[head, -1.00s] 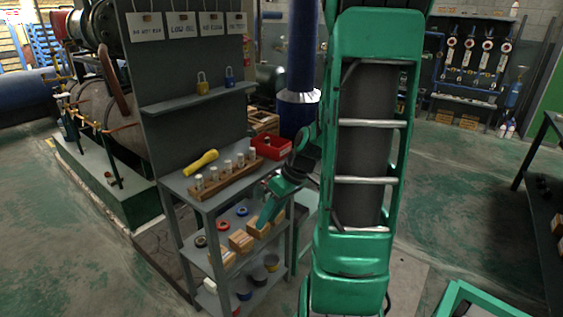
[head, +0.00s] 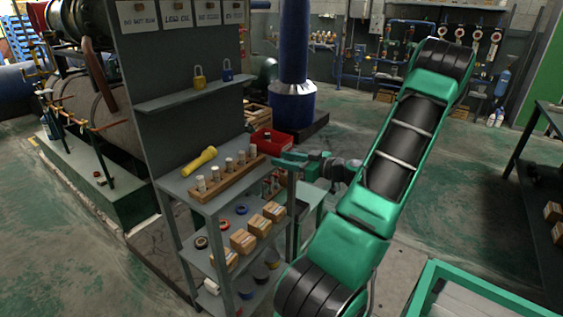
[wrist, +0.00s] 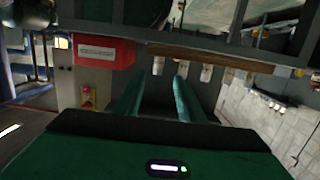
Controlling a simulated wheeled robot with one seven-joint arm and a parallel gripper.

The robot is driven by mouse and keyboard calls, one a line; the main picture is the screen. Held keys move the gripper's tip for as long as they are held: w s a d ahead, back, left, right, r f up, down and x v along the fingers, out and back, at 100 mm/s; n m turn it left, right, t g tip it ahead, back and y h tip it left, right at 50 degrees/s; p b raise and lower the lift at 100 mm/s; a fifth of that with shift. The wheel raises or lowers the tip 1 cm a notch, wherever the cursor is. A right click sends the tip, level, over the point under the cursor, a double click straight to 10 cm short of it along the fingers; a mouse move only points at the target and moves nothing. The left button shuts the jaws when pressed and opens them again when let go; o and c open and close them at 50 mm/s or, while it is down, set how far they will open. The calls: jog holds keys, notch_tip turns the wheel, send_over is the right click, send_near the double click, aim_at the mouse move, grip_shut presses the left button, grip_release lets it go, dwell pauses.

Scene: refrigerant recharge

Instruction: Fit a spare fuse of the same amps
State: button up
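Several pale cylinders, which look like fuses (head: 227,166), stand upright in a wooden rack (head: 228,184) on the top of the grey shelf unit. Their amp markings are too small to read. My gripper (head: 280,161) is just right of the rack, near the shelf's right edge, with its fingers toward the shelf. In the wrist view, the two green fingers (wrist: 155,80) are apart with nothing between them. The wooden rack (wrist: 225,58) and pale cylinders (wrist: 207,72) show beyond the fingertips there, and the picture looks upside down.
A red bin (head: 271,142) sits behind the rack; a yellow torch (head: 199,161) lies at its left. Cardboard boxes (head: 258,224) and tape rolls are on the lower shelves. Padlocks (head: 199,78) stand on the upper ledge. Open floor lies to the right.

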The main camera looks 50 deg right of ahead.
aim_at(258, 157)
jog(key=w, duration=1.2)
jog(key=shift+a, duration=0.35)
jog(key=shift+c, duration=0.2)
grip_shut()
jog(key=shift+r, duration=0.1)
jog(key=shift+r, duration=1.4)
jog(key=s, duration=0.8)
jog(key=shift+d, duration=0.3)
